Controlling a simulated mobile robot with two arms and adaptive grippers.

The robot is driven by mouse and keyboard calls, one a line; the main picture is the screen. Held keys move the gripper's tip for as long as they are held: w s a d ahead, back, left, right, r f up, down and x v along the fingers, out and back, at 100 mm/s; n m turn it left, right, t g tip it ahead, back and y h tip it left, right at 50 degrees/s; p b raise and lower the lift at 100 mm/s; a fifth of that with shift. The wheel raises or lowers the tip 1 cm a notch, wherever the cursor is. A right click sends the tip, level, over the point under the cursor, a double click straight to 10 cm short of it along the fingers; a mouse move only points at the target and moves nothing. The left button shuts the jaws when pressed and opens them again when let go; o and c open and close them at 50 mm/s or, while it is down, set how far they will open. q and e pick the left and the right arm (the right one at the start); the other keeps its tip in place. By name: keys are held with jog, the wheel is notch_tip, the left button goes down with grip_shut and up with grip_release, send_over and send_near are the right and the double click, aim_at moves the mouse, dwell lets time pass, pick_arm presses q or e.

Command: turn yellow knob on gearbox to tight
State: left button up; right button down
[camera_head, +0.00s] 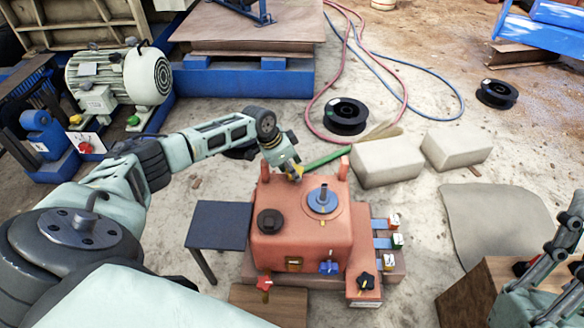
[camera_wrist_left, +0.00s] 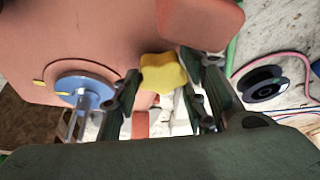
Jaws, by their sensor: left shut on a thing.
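The salmon-red gearbox (camera_head: 300,238) stands on the floor in the middle of the head view. The yellow knob (camera_wrist_left: 163,73) sits at the gearbox's far upper edge, between the two dark fingers of my left gripper (camera_wrist_left: 163,86) in the left wrist view. My left gripper (camera_head: 292,168) reaches over the gearbox's back edge in the head view and is shut on the knob, hiding most of it. The knob's setting cannot be read. My right gripper (camera_head: 566,238) shows only in part at the right edge, away from the gearbox; its jaws are unclear.
A blue disc with a shaft (camera_head: 323,199) and a black cap (camera_head: 270,221) stand on the gearbox top. A dark side table (camera_head: 218,225) is at its left. Grey blocks (camera_head: 387,162), black spools (camera_head: 346,116) and hoses lie behind. A wooden box (camera_head: 468,300) stands at right.

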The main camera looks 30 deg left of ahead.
pick_arm(q)
jog(key=shift+d+f, duration=0.1)
jog(key=shift+d, duration=0.25)
jog(key=o, duration=1.1)
jog(key=shift+a, duration=0.1)
jog(key=shift+s+a+r, duration=0.15)
jog(key=shift+a+r, duration=0.1)
jog(key=shift+r, duration=0.3)
jog(key=v, duration=1.1)
jog(key=shift+d+f, duration=0.1)
